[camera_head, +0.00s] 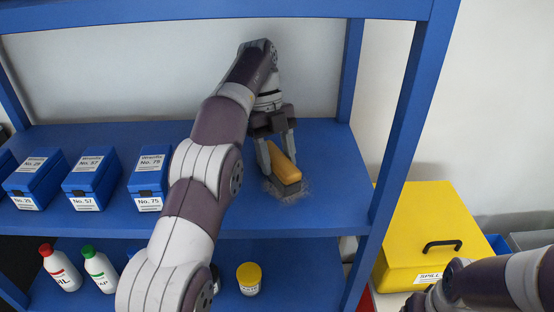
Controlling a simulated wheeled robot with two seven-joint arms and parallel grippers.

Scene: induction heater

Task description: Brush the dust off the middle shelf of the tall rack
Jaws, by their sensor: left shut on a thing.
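The tall rack (427,75) is blue, and its middle shelf (335,180) spans the view. My left gripper (277,165) reaches over the right part of this shelf, pointing down. It is shut on a brush (283,162) with a yellow-orange handle and a dark lower part. The brush sits low at the shelf surface. A patch of grey dust (300,194) shows around the base of the brush; the part beneath it is hidden. On the right, part of my right arm shows at the lower edge, but its gripper is not visible.
Several blue labelled boxes (92,178) stand on the left of the middle shelf. The lower shelf holds white bottles (100,270) and a yellow-lidded jar (249,279). A yellow spill box (430,235) stands right of the rack. The shelf right of the brush is clear.

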